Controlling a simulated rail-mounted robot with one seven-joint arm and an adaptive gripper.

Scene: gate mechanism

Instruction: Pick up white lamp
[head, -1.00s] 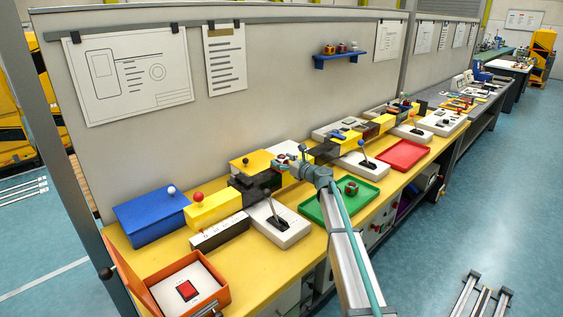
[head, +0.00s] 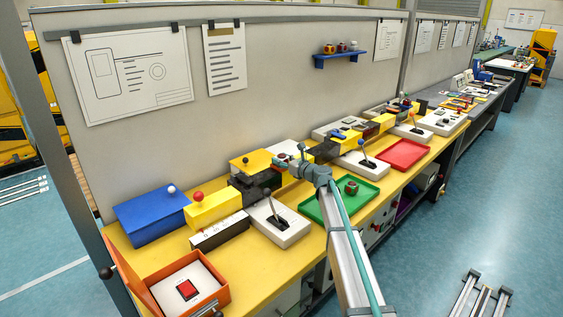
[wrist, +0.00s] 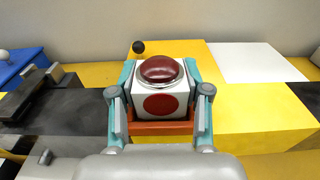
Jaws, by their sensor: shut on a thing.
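The white lamp (wrist: 160,103) is a white cube with a dark red dome on top and a red disc on its near face. In the wrist view it stands upright between the fingers of my gripper (wrist: 160,84), which press on its left and right sides. An orange-brown piece (wrist: 160,128) shows just below the cube. In the head view my gripper (head: 283,161) is over the middle of the bench, near a yellow block; the lamp is too small and covered there to make out clearly.
Black and yellow blocks surround the gripper. A green tray (head: 330,207) with a red-and-dark cube (head: 351,187) lies to its right, with a red tray (head: 404,155) beyond. Lever boxes (head: 284,228) stand on the bench. A blue shelf (head: 340,59) hangs on the wall.

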